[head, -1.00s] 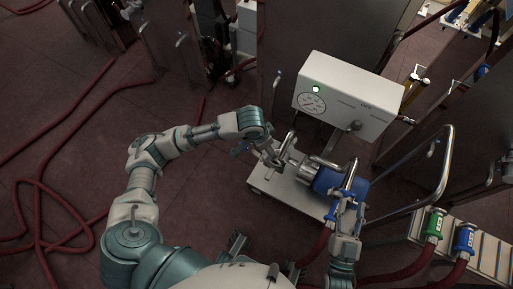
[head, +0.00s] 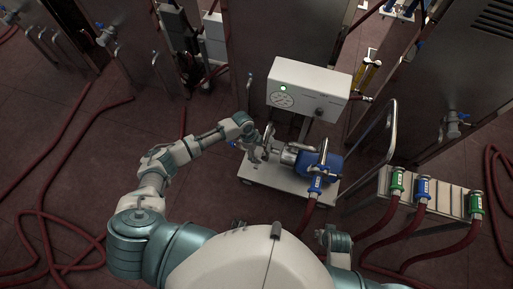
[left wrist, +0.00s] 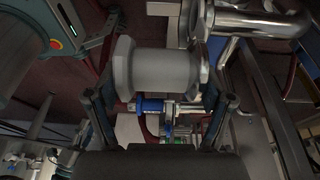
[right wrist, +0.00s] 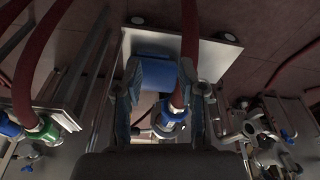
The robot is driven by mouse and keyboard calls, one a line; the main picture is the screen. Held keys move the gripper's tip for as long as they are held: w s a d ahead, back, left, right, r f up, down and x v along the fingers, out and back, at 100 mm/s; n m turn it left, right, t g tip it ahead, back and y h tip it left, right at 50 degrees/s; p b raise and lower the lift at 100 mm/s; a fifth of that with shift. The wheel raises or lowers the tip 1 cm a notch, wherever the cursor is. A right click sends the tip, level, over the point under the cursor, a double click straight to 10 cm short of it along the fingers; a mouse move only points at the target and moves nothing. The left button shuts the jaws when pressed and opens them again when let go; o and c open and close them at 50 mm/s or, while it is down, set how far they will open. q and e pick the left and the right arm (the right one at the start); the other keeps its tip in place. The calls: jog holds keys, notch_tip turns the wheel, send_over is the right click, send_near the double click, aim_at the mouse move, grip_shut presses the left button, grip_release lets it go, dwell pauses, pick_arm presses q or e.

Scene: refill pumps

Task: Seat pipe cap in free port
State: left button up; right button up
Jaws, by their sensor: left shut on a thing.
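A grey flanged cylinder, which looks like the pipe cap (left wrist: 155,70), sits between the two fingers of my left gripper (left wrist: 158,98). In the head view my left gripper (head: 257,148) is at the left end of the pump (head: 290,154), close to its metal pipework; the cap is too small to make out there. A bent shiny pipe (left wrist: 262,22) lies just beyond the cap at upper right. I cannot tell whether the cap touches a port. My right gripper (right wrist: 167,98) is open and empty, with the blue motor (right wrist: 155,72) and a hose beyond it.
The pump stands on a white cart (head: 260,178) with a control box (head: 308,90) and a curved handle (head: 390,130). A rack (head: 440,188) with green and blue hose connectors is at right. Red hoses (head: 70,150) cross the floor.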

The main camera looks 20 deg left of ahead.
aim_at(257, 154)
jog(key=s+f+g, duration=0.1)
jog(key=s+f, duration=0.2)
jog(key=f, duration=0.7)
jog(key=s+f, duration=0.3)
jog(key=f, duration=0.6)
pick_arm(q)
jog(key=shift+f+b, duration=0.5)
jog(key=shift+f, duration=0.05)
notch_tip(257, 154, down, 3)
jog(key=shift+r+b, duration=0.2)
jog(key=shift+b, duration=0.9)
jog(key=shift+s+f+b, duration=0.2)
jog(key=shift+f+b, duration=0.45)
jog(key=shift+f, duration=0.15)
jog(key=shift+w+f+b, duration=0.1)
jog(key=shift+f+b, duration=0.2)
jog(key=shift+f, duration=0.25)
notch_tip(257, 154, down, 2)
jog(key=shift+a+f+b, duration=0.1)
jog(key=shift+b, duration=0.6)
jog(key=shift+f, duration=0.45)
pick_arm(e)
jog(key=w+r, duration=0.2)
jog(key=r, duration=0.6)
jog(key=w+r, duration=0.2)
jog(key=r, duration=0.7)
jog(key=shift+t, duration=0.4)
